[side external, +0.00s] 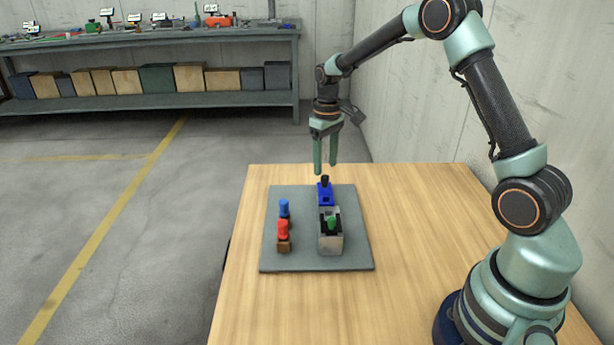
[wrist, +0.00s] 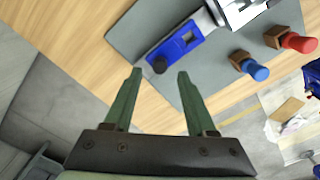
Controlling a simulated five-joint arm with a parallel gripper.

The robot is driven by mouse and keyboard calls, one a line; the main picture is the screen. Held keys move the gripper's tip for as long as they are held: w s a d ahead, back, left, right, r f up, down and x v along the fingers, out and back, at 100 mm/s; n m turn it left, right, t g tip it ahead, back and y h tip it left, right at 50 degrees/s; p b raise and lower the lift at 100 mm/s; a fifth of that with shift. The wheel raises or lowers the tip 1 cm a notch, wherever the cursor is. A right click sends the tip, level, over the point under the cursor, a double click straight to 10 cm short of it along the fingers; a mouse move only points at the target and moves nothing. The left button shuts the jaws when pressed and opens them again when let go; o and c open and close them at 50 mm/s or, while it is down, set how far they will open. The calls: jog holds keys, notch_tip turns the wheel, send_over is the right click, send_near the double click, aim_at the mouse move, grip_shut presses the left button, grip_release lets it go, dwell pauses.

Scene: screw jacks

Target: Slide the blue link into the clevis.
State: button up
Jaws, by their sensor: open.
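The blue link (side external: 325,196) lies on the grey plate, behind the clevis in the side view. It has a black knob (side external: 325,180) on its far end; the wrist view shows the link (wrist: 184,42) with a grey opening. The clevis (side external: 330,244) is a grey block with a dark slot and a green piece (side external: 331,223) in it; only part of the clevis (wrist: 236,10) shows in the wrist view. The link's near end is at the clevis, but I cannot tell if they touch. My gripper (side external: 326,167) is open and empty above the knob, which appears between the fingertips (wrist: 160,72).
A shelf bench (side external: 150,45) stands far behind.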

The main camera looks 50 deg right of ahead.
aim_at(325, 176)
jog(key=shift+f, duration=1.6)
grip_shut()
